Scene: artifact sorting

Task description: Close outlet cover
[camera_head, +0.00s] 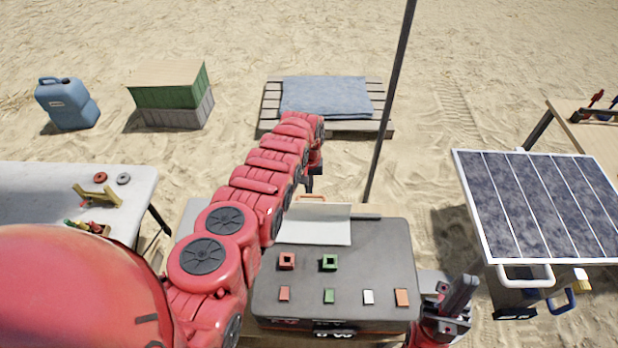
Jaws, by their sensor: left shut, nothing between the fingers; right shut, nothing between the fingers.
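A dark grey outlet box (345,250) stands at the front centre. A pale flat panel (318,232), which looks like its cover, rises open along the back left edge of the box. An orange handle (318,198) shows just behind the panel's top edge. My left arm reaches across the left part of the box, and my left gripper (309,186) is shut and empty, pointing down behind the panel near the handle. I cannot tell whether it touches the handle. My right gripper (462,292) is shut and empty beside the box's front right corner.
A red socket (287,261), a green socket (330,262) and several small coloured blocks are on the box top. A thin dark pole (390,110) rises behind the box. A solar panel (540,205) stands right, a white table (40,185) left, a pallet (270,105) behind.

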